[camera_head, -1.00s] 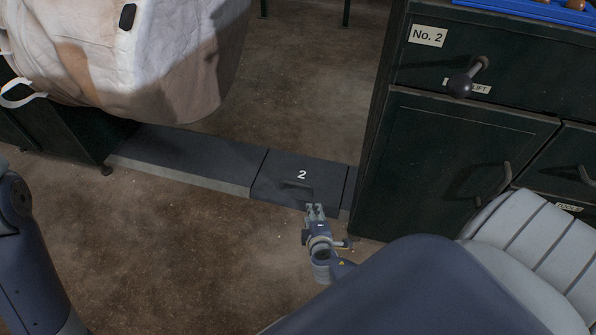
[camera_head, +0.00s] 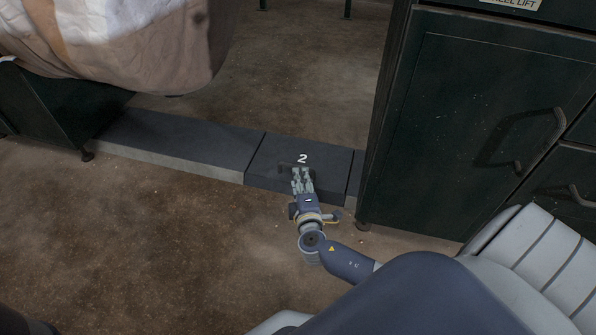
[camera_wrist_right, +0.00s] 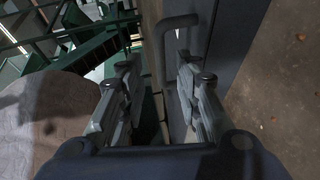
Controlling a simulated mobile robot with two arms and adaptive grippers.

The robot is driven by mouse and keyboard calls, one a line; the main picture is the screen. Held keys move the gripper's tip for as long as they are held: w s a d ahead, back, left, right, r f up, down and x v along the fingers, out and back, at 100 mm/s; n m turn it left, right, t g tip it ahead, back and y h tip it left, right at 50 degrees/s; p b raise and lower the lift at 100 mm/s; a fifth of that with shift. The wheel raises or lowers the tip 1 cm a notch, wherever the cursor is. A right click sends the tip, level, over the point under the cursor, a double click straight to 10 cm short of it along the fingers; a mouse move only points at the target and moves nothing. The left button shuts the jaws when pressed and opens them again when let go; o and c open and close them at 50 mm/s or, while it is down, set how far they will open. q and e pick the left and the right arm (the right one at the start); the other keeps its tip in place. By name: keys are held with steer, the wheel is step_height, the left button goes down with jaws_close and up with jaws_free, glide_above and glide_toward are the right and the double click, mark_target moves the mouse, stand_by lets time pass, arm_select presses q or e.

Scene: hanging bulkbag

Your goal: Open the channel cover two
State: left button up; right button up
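The channel cover two (camera_head: 325,163) is a dark block marked with a white 2, set in a low channel on the floor. In the right wrist view the cover (camera_wrist_right: 228,50) is turned sideways, and its handle (camera_wrist_right: 166,48) lies just beyond the fingertips. My right gripper (camera_head: 302,172) is over the cover's front part, close to the handle. In the right wrist view the right gripper (camera_wrist_right: 158,75) has its two fingers apart, with nothing seen held between them. The handle is partly hidden behind the fingers in the head view. My left gripper is not in view.
Channel sections (camera_head: 185,138) run left of the cover. A dark cabinet (camera_head: 480,90) with handles stands close on the right. A large hanging bag (camera_head: 120,45) is at the upper left. The brown floor (camera_head: 130,240) in front is clear.

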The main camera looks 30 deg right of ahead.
steer(key=b+x, duration=0.2)
steer(key=x, duration=0.4)
steer(key=shift+f+b, duration=0.15)
steer(key=shift+b, duration=0.15)
steer(key=shift+w+d, duration=0.2)
steer(key=shift+w, duration=0.2)
jaws_close()
